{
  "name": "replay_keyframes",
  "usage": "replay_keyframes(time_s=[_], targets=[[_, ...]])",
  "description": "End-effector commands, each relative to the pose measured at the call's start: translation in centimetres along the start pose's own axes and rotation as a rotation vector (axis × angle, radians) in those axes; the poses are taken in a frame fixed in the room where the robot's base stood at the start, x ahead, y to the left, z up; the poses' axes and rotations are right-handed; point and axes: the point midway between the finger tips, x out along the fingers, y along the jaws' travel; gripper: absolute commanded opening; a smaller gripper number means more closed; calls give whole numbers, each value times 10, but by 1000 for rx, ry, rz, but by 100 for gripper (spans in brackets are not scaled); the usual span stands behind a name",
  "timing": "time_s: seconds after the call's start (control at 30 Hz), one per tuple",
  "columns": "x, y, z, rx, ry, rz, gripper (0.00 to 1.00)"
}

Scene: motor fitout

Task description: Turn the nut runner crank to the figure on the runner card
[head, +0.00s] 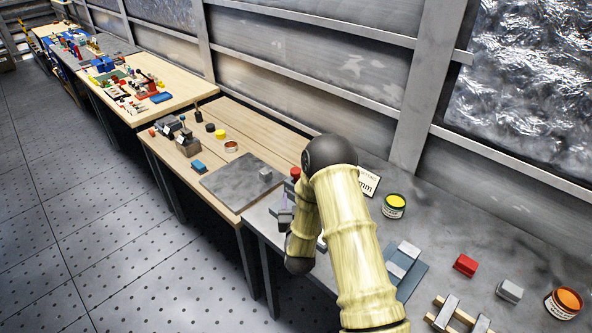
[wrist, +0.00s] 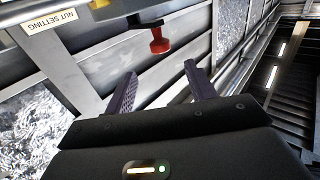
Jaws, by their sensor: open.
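In the wrist view, a red knob (wrist: 159,42) on a dark crank arm (wrist: 146,21) hangs just beyond my fingertips, near a sign (wrist: 50,18) reading "NUT SETTING" upside down. My gripper (wrist: 160,69) is open and empty. The knob lies ahead of the gap between the fingers, apart from both. A yellow part (wrist: 101,4) shows at the top edge. In the head view, a white card (head: 368,182) with "mm" on it stands behind my arm; its figure is hidden. A small red thing (head: 295,172) shows beside my arm; I cannot tell if it is the knob.
The grey bench holds a yellow-topped can (head: 394,206), an orange-topped can (head: 565,302), a red block (head: 465,264), a grey block (head: 509,290) and a blue-grey tray (head: 405,270). A wooden bench (head: 240,112) adjoins at left. The wall runs close behind.

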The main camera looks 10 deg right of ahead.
Motion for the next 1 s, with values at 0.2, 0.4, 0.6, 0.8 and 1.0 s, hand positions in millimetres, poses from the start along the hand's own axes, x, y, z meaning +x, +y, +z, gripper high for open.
replay_keyframes(time_s=[0.2, 0.4, 0.6, 0.8, 1.0], targets=[[34, 1, -3, 1, 2, 2, 55], [63, 0, -3, 0, 2, 1, 55], [90, 0, -2, 1, 1, 1, 55], [115, 0, -2, 0, 2, 0, 55], [128, 0, -1, 0, 0, 0, 55]])
